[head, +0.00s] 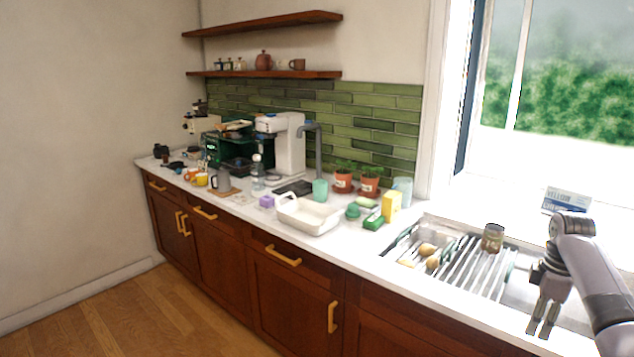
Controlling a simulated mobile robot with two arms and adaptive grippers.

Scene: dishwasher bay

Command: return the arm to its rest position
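My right gripper (542,327) hangs over the right end of the white counter, to the right of the drying rack, with its fingers pointing down. Its two fingers show a narrow gap and nothing is seen between them. My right arm comes in from the right edge. My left gripper is not in the picture.
A drying rack (478,268) at the sink holds a glass jar (492,238) and brown-yellow items. A white basin (307,214), yellow box (391,206) and potted plants (369,184) stand farther left. A small box (566,199) is on the window ledge. The floor (150,318) is clear.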

